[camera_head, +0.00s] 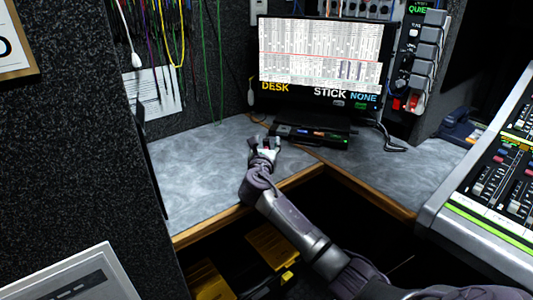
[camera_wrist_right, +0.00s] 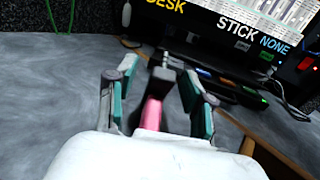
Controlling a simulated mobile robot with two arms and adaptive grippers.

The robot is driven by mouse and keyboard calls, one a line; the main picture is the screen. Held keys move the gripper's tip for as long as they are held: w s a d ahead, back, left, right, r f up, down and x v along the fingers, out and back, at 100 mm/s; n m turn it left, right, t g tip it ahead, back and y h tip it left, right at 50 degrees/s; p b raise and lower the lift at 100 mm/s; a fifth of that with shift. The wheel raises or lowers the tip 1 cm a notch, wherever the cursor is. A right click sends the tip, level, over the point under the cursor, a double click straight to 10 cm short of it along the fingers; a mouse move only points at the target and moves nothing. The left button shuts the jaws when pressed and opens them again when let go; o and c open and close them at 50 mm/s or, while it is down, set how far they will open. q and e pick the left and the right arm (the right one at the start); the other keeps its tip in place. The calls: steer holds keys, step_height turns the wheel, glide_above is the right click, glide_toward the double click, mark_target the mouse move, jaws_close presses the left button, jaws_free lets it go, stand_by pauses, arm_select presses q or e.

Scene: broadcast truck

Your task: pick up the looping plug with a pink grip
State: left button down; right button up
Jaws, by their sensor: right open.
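The looping plug (camera_wrist_right: 151,114) shows in the right wrist view, between the two fingers of my right gripper (camera_wrist_right: 160,97). It has a pink grip, a dark collar and a metal tip that points away from me toward the monitor. The fingers are apart, one on each side of the plug, with gaps visible. In the head view my right gripper (camera_head: 264,142) is low over the grey desk, in front of the monitor's base. The plug is mostly hidden there by the gripper. My left gripper is out of view.
A monitor (camera_head: 320,56) and a dark unit with lit buttons (camera_head: 310,133) stand behind my right gripper on the grey desk (camera_head: 190,165). The desk has a wooden front edge. A mixing console (camera_head: 495,205) is at the right. Cables hang at the back left.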

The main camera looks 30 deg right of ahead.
steer(key=shift+c, duration=0.2)
jaws_close()
steer(key=shift+r, duration=0.15)
